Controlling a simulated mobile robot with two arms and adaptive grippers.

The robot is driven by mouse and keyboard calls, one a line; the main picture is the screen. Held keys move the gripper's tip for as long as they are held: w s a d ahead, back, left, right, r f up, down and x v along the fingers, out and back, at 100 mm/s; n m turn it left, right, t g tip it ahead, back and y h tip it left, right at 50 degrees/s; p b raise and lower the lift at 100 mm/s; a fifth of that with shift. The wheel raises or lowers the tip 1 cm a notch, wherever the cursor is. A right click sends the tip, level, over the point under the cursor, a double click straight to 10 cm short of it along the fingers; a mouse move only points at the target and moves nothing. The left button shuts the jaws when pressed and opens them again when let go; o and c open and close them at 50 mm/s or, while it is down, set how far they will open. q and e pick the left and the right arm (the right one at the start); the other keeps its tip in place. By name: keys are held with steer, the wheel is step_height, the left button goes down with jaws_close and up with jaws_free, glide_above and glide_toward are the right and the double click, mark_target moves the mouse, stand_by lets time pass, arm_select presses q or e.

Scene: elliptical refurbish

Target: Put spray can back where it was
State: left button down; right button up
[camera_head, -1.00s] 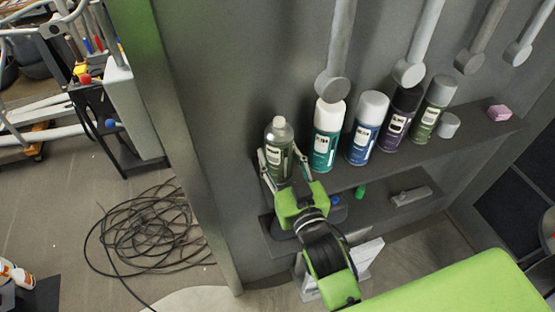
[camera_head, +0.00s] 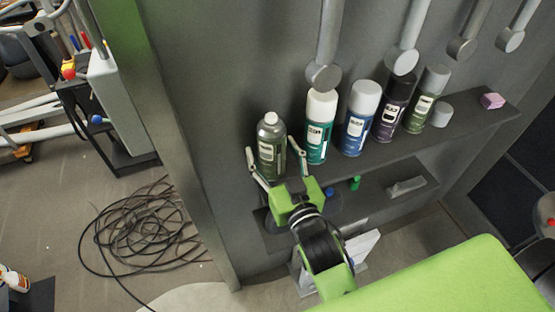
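The spray can (camera_head: 271,150), olive-green with a pale grey cap, stands upright at the left end of the upper grey shelf (camera_head: 400,150) in the head view. My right gripper (camera_head: 277,160) is in front of it, its arm coming up from the lower right. Its two fingers are spread on either side of the can, with a visible gap at each side. The can's base is partly hidden by the gripper. My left gripper is not in view.
A teal can (camera_head: 320,130), a blue can (camera_head: 359,120), a dark purple can (camera_head: 393,108) and another green can (camera_head: 427,98) stand to the right. A pink block (camera_head: 492,101) lies at the shelf's right end. Grey rods hang above. Black cable (camera_head: 140,235) lies coiled on the floor.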

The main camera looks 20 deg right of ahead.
steer(key=shift+s, duration=0.35)
steer(key=s+b, duration=0.4)
steer(key=s, duration=0.7)
steer(key=shift+s+d+r, duration=0.15)
